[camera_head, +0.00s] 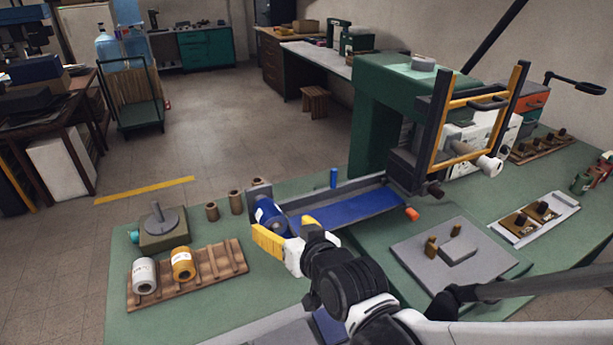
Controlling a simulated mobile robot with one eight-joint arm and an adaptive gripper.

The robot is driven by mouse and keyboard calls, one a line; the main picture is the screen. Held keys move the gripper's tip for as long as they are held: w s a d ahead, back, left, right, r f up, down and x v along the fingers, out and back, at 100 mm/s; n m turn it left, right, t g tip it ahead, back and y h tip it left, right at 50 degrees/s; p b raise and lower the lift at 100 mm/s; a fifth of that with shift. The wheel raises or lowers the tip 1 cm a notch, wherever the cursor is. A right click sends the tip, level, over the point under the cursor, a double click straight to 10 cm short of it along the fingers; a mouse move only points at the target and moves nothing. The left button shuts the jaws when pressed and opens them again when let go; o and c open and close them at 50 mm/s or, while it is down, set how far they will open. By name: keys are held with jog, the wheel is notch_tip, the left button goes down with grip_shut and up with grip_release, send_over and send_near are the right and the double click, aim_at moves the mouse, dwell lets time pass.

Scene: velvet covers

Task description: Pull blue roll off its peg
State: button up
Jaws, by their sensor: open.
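The blue roll (268,214) sits at the left end of a grey machine frame, beside a long blue strip (352,205). Its peg is hidden from this view. My gripper (277,231) has yellow fingers and is at the near side of the roll, overlapping its lower edge in the picture. The fingers are open. I cannot tell whether they touch the roll.
A wooden rack (205,275) at front left holds a white roll (144,275) and a yellow roll (183,263). Small brown spools (236,202) stand behind. A grey plate (425,262) lies right of my arm. The green table (250,300) is bare at front centre.

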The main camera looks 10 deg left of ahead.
aim_at(276, 223)
jog(key=b+x, duration=0.3)
jog(key=x, duration=0.6)
jog(key=shift+w+a+f, duration=0.1)
jog(key=shift+w+f, duration=0.05)
jog(key=shift+w, duration=0.05)
jog(key=c, duration=1.4)
jog(key=shift+s+r, duration=0.2)
jog(key=shift+s, duration=0.05)
jog(key=shift+s+d+r, duration=0.1)
jog(key=shift+s+d, duration=0.55)
jog(key=shift+s, duration=0.1)
jog(key=s+d+p, duration=0.1)
jog(key=s+d, duration=0.2)
jog(key=s, duration=0.2)
jog(key=s+d+r+p, duration=0.1)
jog(key=s+d+p, duration=0.1)
jog(key=s+d, duration=0.2)
jog(key=shift+s, duration=1.15)
